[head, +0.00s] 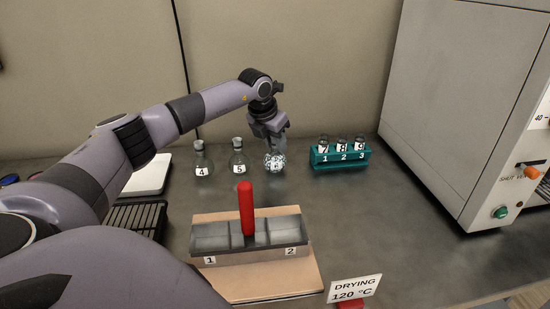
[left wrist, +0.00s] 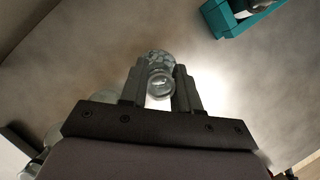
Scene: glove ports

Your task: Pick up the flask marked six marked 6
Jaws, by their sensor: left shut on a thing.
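The flask marked 6 (head: 275,163) stands at the right end of a row of flasks at the back of the bench in the head view. My left gripper (head: 270,137) is above it, pointing down, with its fingers around the flask's neck. In the left wrist view the flask (left wrist: 160,62) shows between the two fingers of the gripper (left wrist: 160,88), which are shut on its neck. I cannot tell whether its base touches the bench. Its upper part is hidden by the gripper in the head view. My right gripper is not in view.
Flasks 4 (head: 202,160) and 5 (head: 238,159) stand left of it. A teal rack (head: 340,161) with tubes 7, 8 and 9 is to its right. A large grey oven (head: 470,95) stands right.

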